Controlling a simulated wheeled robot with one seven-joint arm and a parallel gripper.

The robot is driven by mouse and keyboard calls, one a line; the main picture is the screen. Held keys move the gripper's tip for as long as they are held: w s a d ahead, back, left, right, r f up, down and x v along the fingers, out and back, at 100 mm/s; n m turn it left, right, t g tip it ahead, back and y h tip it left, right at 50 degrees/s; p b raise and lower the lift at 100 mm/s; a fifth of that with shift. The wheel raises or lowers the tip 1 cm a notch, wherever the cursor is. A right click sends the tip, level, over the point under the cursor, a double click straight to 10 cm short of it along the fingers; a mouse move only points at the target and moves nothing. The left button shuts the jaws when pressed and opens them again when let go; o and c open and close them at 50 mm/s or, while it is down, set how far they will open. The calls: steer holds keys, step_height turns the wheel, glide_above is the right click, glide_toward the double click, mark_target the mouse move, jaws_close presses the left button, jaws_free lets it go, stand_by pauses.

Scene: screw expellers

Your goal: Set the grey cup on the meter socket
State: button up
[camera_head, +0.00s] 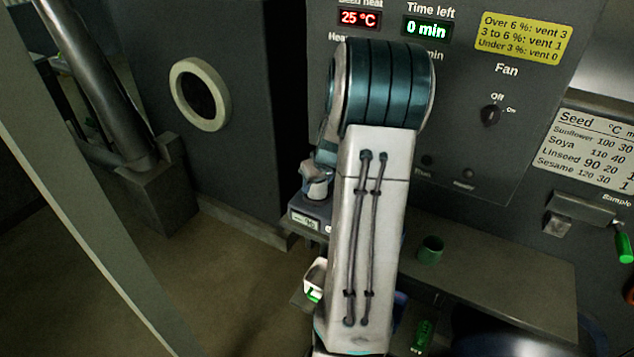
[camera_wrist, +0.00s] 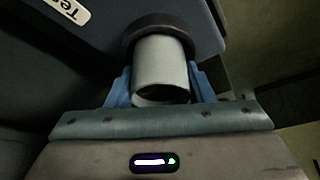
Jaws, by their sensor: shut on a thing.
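The grey cup (camera_wrist: 160,68) is a pale cylinder between the two blue fingers of my gripper (camera_wrist: 163,82) in the wrist view. My gripper is shut on it. The far end of the cup meets a dark round ring, the meter socket (camera_wrist: 158,22), on the blue-grey meter body (camera_wrist: 108,22). I cannot tell whether the cup is seated in the ring or just above it. In the head view the meter (camera_head: 306,220) with a small display is partly behind my arm, and my gripper (camera_head: 315,182) is just above it.
A green cup (camera_head: 431,250) stands on the ledge (camera_head: 500,275) right of my arm. A white container (camera_head: 314,280) with a green mark is below the meter, partly hidden. The control panel (camera_head: 465,100) rises behind. A pale ring (camera_head: 200,94) is on the dark wall at left.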

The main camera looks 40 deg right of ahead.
steer(key=shift+f, duration=0.15)
steer(key=o, duration=0.8)
steer(key=shift+p+v, duration=2.15)
steer(key=shift+v, duration=3.45)
